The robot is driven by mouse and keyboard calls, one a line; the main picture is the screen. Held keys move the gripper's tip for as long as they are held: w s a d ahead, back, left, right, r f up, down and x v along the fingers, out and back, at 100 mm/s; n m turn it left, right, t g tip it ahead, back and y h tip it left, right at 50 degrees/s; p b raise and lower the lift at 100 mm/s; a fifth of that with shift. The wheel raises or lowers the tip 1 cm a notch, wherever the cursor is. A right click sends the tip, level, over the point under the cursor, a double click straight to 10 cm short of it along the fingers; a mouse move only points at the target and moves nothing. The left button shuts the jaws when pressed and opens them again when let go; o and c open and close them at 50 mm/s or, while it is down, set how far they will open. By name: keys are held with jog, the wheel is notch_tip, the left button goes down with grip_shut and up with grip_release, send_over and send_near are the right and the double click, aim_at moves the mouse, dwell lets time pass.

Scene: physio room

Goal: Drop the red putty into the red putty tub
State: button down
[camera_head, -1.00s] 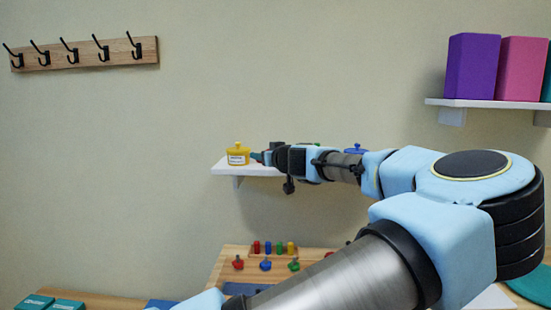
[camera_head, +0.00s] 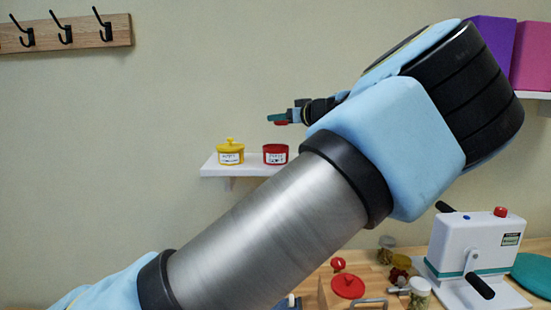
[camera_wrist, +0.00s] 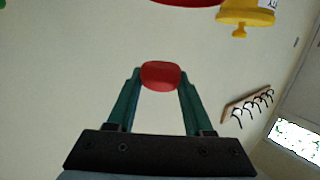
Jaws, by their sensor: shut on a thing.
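The red putty (camera_wrist: 160,76) is a small rounded lump held between the green fingertips of my gripper (camera_wrist: 159,80) in the wrist view. In the head view my gripper (camera_head: 277,119) is shut on it, in the air above the wall shelf. The red putty tub (camera_head: 275,155) stands upright on the white shelf (camera_head: 215,167), below my gripper and apart from it. No lid shows on the tub; its inside is not visible. Part of it shows at the top edge of the wrist view (camera_wrist: 190,2).
A lidded yellow tub (camera_head: 230,153) stands left of the red one. My arm hides the shelf's right part. Below, a wooden table holds a red disc (camera_head: 348,286), small jars (camera_head: 419,294) and a white cranked machine (camera_head: 470,245). A hook rail (camera_head: 65,35) hangs left.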

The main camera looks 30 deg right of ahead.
jog(key=shift+f, duration=1.1)
jog(key=shift+c, duration=1.1)
grip_release()
jog(key=shift+s, duration=0.1)
jog(key=shift+s+d+b, duration=0.1)
jog(key=shift+s+b, duration=0.25)
jog(key=shift+b, duration=0.1)
jog(key=b+v, duration=0.4)
jog(key=v, duration=0.6)
